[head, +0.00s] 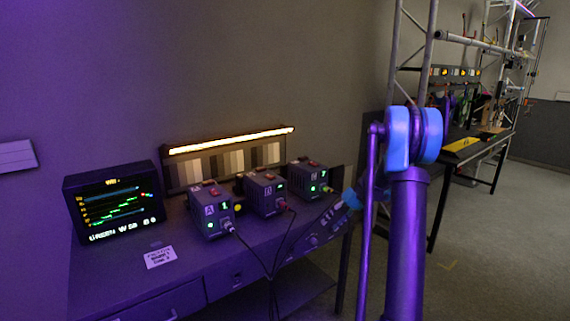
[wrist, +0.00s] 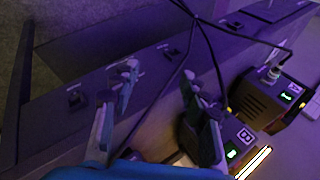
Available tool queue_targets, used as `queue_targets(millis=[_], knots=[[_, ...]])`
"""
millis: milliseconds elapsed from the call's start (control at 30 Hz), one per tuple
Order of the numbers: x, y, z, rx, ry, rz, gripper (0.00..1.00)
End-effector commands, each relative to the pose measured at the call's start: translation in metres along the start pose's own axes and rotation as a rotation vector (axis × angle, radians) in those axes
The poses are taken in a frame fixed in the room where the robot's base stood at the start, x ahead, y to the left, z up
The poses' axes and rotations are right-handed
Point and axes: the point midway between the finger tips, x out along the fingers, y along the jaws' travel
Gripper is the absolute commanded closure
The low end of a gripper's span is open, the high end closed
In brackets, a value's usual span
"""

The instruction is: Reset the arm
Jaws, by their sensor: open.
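My gripper (wrist: 160,78) is open in the wrist view, with its two fingers spread and nothing between them. It hangs over the front panel of the bench (head: 115,289), close to the box marked B (wrist: 236,143), which lies by the right finger. Whether that finger touches the box I cannot tell. In the head view my arm stands at the right, and the gripper shows only partly to its left, near the bench's right end. Box A (head: 210,212), box B (head: 265,194) and a third box (head: 309,178) stand in a row with green lights.
Dark cables (head: 271,272) run from boxes A and B down over the bench front; they also cross the wrist view (wrist: 205,40). A monitor (head: 117,205) and a white card (head: 160,257) are at left. A lit striped panel (head: 225,164) stands behind. Truss (head: 393,60) rises at right.

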Motion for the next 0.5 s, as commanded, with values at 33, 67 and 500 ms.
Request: queue_targets(millis=[33, 67, 500], knots=[[-0.002, -0.012, 0.013, 0.011, 0.003, 0.03, 0.55], [-0.002, -0.017, 0.02, 0.019, 0.006, 0.05, 0.55], [-0.005, -0.073, 0.142, 0.101, 0.081, 0.319, 0.55]])
